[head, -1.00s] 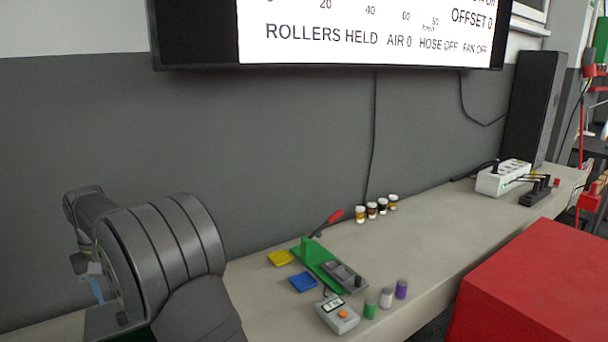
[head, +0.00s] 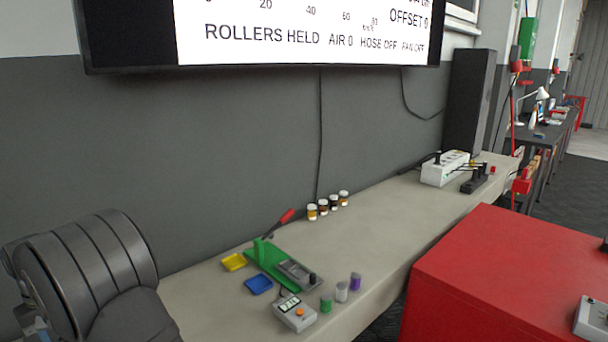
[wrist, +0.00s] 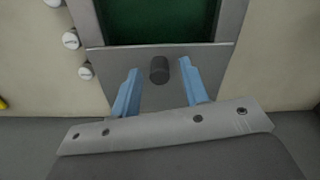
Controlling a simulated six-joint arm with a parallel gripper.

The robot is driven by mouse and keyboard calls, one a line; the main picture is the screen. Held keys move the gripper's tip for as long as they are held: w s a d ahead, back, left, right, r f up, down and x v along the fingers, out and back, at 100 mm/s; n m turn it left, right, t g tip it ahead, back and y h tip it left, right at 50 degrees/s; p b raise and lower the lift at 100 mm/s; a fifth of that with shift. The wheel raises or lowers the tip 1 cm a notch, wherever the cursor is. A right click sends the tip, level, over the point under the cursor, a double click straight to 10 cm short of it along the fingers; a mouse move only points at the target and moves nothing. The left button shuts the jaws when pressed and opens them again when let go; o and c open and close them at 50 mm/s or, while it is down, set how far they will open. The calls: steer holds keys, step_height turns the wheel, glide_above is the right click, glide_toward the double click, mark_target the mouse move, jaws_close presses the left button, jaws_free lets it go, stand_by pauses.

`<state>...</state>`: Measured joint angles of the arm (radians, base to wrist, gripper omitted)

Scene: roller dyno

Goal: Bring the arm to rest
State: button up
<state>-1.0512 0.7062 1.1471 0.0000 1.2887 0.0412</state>
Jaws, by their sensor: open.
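My arm fills the lower left of the head view, and the fingers of my gripper are mostly hidden behind its links or cut off there. In the wrist view my gripper (wrist: 158,80) has two blue fingers spread apart, with nothing held between them. A dark round knob (wrist: 159,69) on a grey plate (wrist: 158,95) shows between the fingertips. I cannot tell how far below them it lies. A dark green recess (wrist: 160,20) in a grey frame is beyond the plate.
The pale bench (head: 365,225) carries a green stand (head: 272,268) with a red-tipped lever, a yellow tray (head: 233,262), a blue tray (head: 258,285), a grey meter (head: 295,313), small jars (head: 333,202) and a power strip (head: 445,168). A red cabinet (head: 500,270) stands at right.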

step_height(320, 180, up, 17)
step_height(320, 180, down, 17)
steer(key=shift+f, duration=0.1)
steer(key=s+d, duration=0.6)
steer(key=shift+s+d, duration=0.3)
steer(key=shift+s, duration=0.05)
step_height(320, 180, up, 17)
steer(key=n, duration=0.1)
steer(key=shift+w+d, duration=0.4)
steer(key=shift+f, duration=0.15)
